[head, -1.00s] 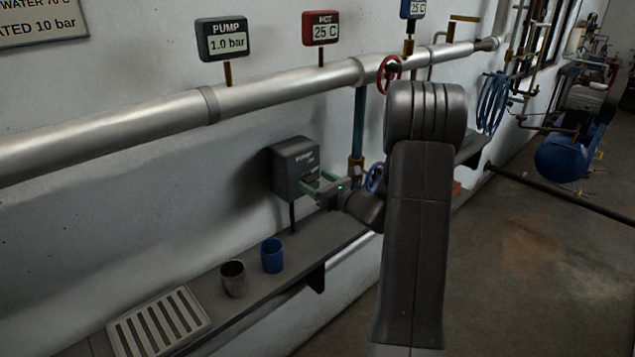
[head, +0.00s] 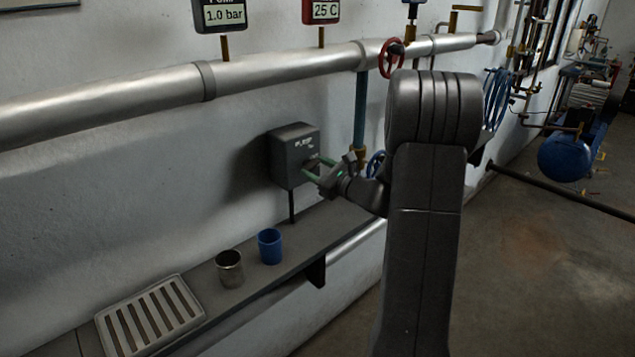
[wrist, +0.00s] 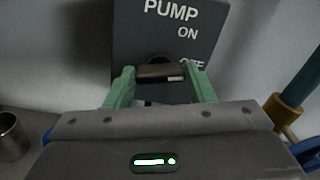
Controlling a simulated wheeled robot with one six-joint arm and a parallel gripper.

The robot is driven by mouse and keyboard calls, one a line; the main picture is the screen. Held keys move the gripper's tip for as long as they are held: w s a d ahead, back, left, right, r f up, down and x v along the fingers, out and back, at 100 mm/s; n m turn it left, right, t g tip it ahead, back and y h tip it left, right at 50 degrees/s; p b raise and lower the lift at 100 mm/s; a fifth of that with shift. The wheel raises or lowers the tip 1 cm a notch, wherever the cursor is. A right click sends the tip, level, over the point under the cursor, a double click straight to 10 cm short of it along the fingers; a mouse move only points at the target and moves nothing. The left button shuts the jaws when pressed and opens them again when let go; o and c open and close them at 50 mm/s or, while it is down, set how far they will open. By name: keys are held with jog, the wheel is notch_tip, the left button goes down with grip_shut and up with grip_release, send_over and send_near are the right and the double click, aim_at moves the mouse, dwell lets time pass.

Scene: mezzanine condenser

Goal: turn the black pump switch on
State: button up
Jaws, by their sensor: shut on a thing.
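The pump switch is a dark grey box (head: 292,155) on the wall, which also shows in the wrist view (wrist: 135,35). Its face reads PUMP, ON and OFF. A black switch handle (wrist: 160,73) lies nearly level on the face in the wrist view. A pale mark at its right end sits just below and left of the OFF label, which is partly covered. My gripper (head: 313,168) is at the box face. Its green fingers (wrist: 160,82) are shut on the handle, one at each end. The lower box face is hidden behind the gripper.
Below, a shelf (head: 335,222) carries a blue cup (head: 270,246), a metal cup (head: 229,269) and a slotted tray (head: 188,297). A pipe (head: 285,69) with a red valve wheel (head: 384,58) runs above. A PUMP display (head: 222,14) reads 1.0 bar.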

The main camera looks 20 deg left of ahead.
jog(key=n+b, duration=0.4)
jog(key=b, duration=0.3)
jog(key=n+b, duration=0.4)
jog(key=b, duration=0.3)
jog(key=shift+s+f+n, duration=0.1)
jog(key=shift+f+n, duration=0.1)
jog(key=shift+n, duration=0.1)
jog(key=shift+r+b, duration=0.1)
jog(key=shift+b, duration=0.25)
jog(key=o, duration=1)
jog(key=shift+d, duration=0.1)
jog(key=v, duration=1.3)
jog(key=shift+s+d, duration=0.2)
jog(key=shift+d, duration=0.1)
jog(key=shift+a, duration=0.1)
